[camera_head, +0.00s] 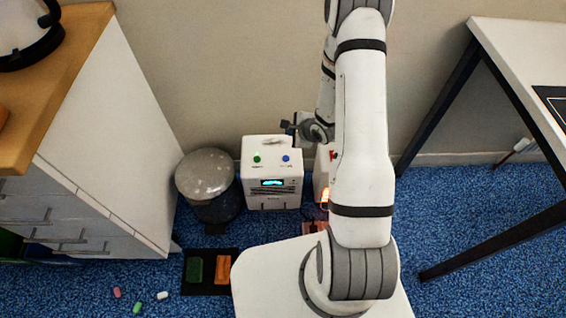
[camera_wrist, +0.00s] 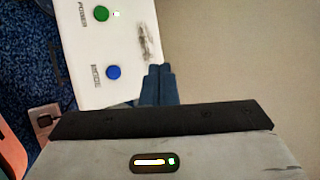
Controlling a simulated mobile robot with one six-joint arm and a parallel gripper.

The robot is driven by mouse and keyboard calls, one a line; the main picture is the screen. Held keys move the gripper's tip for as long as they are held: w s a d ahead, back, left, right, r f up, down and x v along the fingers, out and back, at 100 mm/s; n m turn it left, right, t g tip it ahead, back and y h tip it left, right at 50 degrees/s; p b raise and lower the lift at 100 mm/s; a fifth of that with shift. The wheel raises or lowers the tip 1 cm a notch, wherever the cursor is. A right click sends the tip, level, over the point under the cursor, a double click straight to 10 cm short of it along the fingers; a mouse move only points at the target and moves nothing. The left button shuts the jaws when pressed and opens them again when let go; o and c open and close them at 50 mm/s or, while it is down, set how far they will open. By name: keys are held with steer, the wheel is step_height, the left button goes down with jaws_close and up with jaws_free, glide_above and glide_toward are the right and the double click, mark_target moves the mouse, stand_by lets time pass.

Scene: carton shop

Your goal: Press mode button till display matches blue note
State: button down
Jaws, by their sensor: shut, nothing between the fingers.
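A white machine (camera_head: 272,200) stands on the floor against the wall. Its top has a green button (camera_head: 257,158) labelled POWER and a blue button (camera_head: 286,158) labelled MODE. The wrist view shows the green button (camera_wrist: 101,13) and the blue button (camera_wrist: 113,72) too. A lit display (camera_head: 272,182) is on the front; its content is too small to read. My gripper (camera_head: 289,127) is shut and empty near the machine's back edge. In the wrist view its fingertips (camera_wrist: 159,69) are right of the blue button, apart from it. I cannot make out a blue note.
A round bin (camera_head: 205,172) stands left of the machine. A second white unit (camera_head: 322,172) is on the right, partly behind my arm. A dark tray (camera_head: 208,290) with green and orange blocks lies in front. A cabinet (camera_head: 110,130) is left, a table (camera_head: 515,50) right.

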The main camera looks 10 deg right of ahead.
steer(key=f, duration=0.1)
steer(key=f+m, duration=0.1)
steer(key=f, duration=0.1)
steer(key=shift+s+a+y, duration=0.3)
steer(key=shift+a, duration=0.1)
steer(key=shift+b, duration=0.3)
steer(key=b, duration=0.7)
glide_above(288, 159)
step_height(288, 159, down, 6)
steer(key=shift+s+f, duration=0.1)
steer(key=shift+f, duration=0.1)
steer(key=shift+f+b, duration=0.4)
steer(key=shift+f, duration=0.75)
steer(key=shift+s+f, duration=0.1)
steer(key=shift+f, duration=0.3)
